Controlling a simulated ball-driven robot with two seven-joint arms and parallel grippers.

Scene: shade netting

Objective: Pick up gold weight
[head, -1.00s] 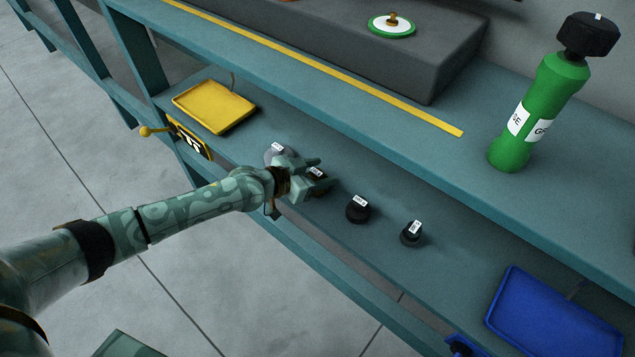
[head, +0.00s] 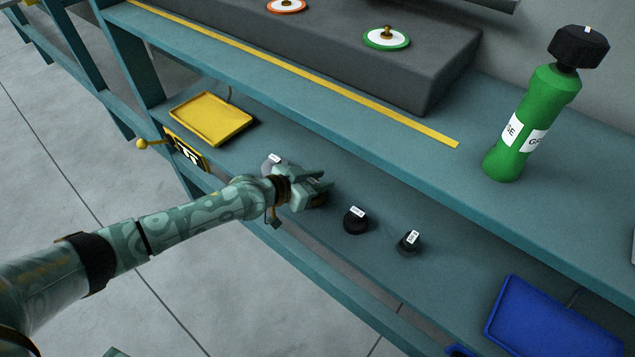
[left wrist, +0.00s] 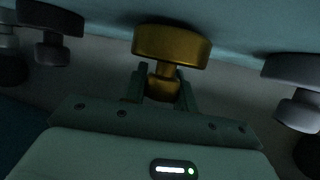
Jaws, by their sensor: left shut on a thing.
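The gold weight (left wrist: 172,45) shows in the left wrist view as a wide gold disc with a narrower neck. My left gripper (left wrist: 163,84) is shut on that neck, one finger on each side. In the head view my left gripper (head: 317,188) is low over the lower shelf, in the row of weights, and hides most of the gold weight. I cannot tell whether the weight still touches the shelf. My right gripper is not in view.
A pale weight (head: 272,160) stands left of the gripper; two dark labelled weights (head: 355,221) (head: 409,243) stand to the right. A yellow tray (head: 211,118) and a blue tray (head: 552,322) flank the row. The upper shelf (head: 300,75) overhangs behind, holding a green bottle (head: 522,120).

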